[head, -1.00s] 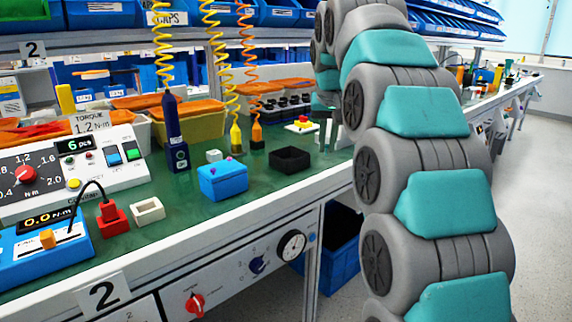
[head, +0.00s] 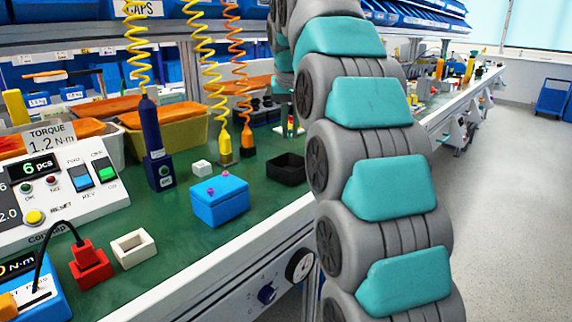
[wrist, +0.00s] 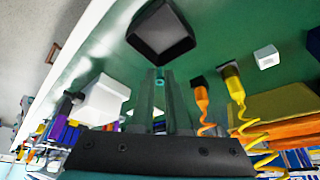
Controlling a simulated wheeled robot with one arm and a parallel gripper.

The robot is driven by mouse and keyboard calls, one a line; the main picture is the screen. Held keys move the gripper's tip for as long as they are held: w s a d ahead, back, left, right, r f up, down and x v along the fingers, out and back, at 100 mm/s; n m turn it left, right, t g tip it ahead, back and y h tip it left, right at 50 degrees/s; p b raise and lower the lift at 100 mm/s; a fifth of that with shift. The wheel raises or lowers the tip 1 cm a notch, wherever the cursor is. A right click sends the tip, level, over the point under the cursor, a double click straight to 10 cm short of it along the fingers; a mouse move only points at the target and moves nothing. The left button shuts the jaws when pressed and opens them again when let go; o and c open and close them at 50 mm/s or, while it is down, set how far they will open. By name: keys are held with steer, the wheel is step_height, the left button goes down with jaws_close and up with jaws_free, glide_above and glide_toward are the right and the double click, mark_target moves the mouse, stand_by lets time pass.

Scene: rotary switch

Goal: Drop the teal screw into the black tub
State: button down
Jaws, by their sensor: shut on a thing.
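The black tub (head: 286,172) stands open on the green bench top, close to its front edge and just left of my arm in the head view. In the wrist view the black tub (wrist: 161,34) lies just beyond my fingertips, and its inside looks empty. My gripper (wrist: 160,77) is shut on the teal screw (wrist: 160,74), of which only a small teal part shows between the fingertips. The screw appears short of the tub's near rim in that view; its height above the bench is unclear. In the head view my arm hides most of the gripper.
A blue box (head: 219,201) with purple knobs stands left of the tub. A small white block (head: 202,167), a dark blue driver (head: 156,145) and yellow (head: 224,148) and orange drivers on coiled cords stand behind. The bench between the blue box and tub is clear.

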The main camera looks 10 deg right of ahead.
steer(key=shift+f, duration=4.15)
steer(key=shift+f, duration=0.2)
steer(key=c, duration=0.9)
jaws_free()
steer(key=shift+r, duration=0.1)
steer(key=v, duration=1.2)
steer(key=shift+r, duration=0.1)
steer(key=shift+s, duration=0.1)
steer(key=s+f+g, duration=0.2)
steer(key=s+f, duration=0.8)
steer(key=s, duration=0.2)
steer(key=s+f+n+g, duration=0.1)
steer(key=s+f+g, duration=0.1)
steer(key=s+f, duration=0.9)
steer(key=s+f+g, duration=0.2)
steer(key=s+f, duration=0.9)
steer(key=s, duration=0.4)
steer(key=shift+s+d+n+y, duration=0.2)
steer(key=shift+d+n+y, duration=0.1)
steer(key=shift+d+n, duration=0.1)
